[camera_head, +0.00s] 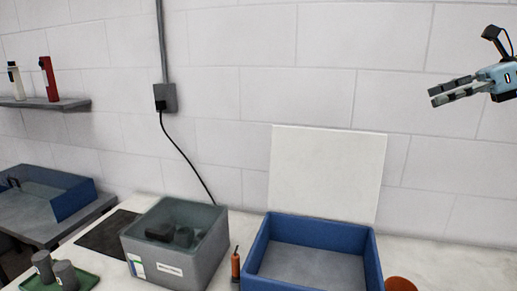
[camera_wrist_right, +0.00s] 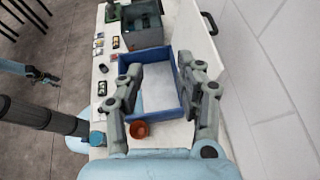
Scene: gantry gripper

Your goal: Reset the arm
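My right gripper (camera_head: 436,95) is raised in front of the wall at the upper right of the head view, well above the table and touching nothing. In the right wrist view its two fingers (camera_wrist_right: 162,72) stand wide apart with nothing between them. They frame the blue open box below. The left arm is not in the head view. What looks like my left gripper (camera_wrist_right: 48,78) shows small at the left of the right wrist view, over the floor. Its fingers are too small to read.
On the white table are a blue open box (camera_head: 259,249), a grey bin (camera_head: 181,262) with dark parts inside, an orange-handled tool (camera_head: 236,266) and an orange-brown pot (camera_head: 400,284). A white panel (camera_head: 326,172) stands behind the box. Dark cylinders (camera_head: 66,274) stand on a green tray.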

